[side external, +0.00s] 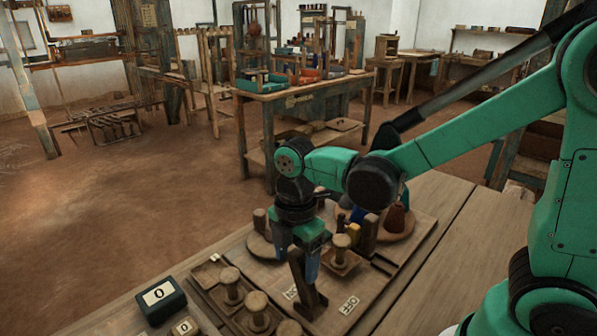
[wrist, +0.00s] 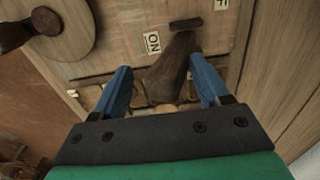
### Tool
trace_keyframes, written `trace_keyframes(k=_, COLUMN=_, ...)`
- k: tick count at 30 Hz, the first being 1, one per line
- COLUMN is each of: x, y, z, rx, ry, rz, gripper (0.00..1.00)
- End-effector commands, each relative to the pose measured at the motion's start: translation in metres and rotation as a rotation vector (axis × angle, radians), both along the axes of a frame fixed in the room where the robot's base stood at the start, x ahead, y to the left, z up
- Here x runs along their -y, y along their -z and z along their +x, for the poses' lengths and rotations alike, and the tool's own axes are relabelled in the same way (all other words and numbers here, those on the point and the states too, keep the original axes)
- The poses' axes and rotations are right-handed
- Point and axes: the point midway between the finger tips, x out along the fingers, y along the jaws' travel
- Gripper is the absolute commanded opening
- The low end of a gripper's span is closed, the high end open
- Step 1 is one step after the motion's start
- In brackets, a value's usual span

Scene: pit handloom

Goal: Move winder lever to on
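The winder lever is a dark brown wooden handle (side external: 308,292) standing on the wooden board, below my gripper in the side view. In the wrist view the lever (wrist: 172,65) lies between my two blue fingers. My gripper (side external: 305,262) is low over the board and looks open in the wrist view (wrist: 160,80), with a finger on either side of the lever. A gap shows at the left finger; contact at the right finger is unclear. The white ON label (side external: 291,292) is left of the lever, the OFF label (side external: 348,304) right. The lever's exact tilt is unclear.
Wooden spools (side external: 257,310) stand in a tray left of the lever. A post with a round knob (side external: 341,248) is close behind my gripper. A dark counter box reading 0 (side external: 160,299) sits at the front left. The bench's right side (side external: 440,225) is clear.

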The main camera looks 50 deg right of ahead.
Motion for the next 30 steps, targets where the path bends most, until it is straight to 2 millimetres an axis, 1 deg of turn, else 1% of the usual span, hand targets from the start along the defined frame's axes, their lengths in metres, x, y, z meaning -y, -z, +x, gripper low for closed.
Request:
trace_keyframes(k=5, x=0.000, y=-0.001, z=0.000, rx=-0.001, ry=0.000, rz=0.000, gripper=0.66)
trace_keyframes(k=7, x=0.000, y=-0.004, z=0.000, rx=-0.002, ry=0.000, rz=0.000, gripper=0.66)
trace_keyframes(k=24, x=0.000, y=-0.059, z=-0.001, rx=-0.004, ry=0.000, rz=0.001, gripper=0.66)
trace_keyframes(k=30, x=0.000, y=-0.065, z=-0.001, rx=-0.004, ry=0.000, rz=0.001, gripper=0.66)
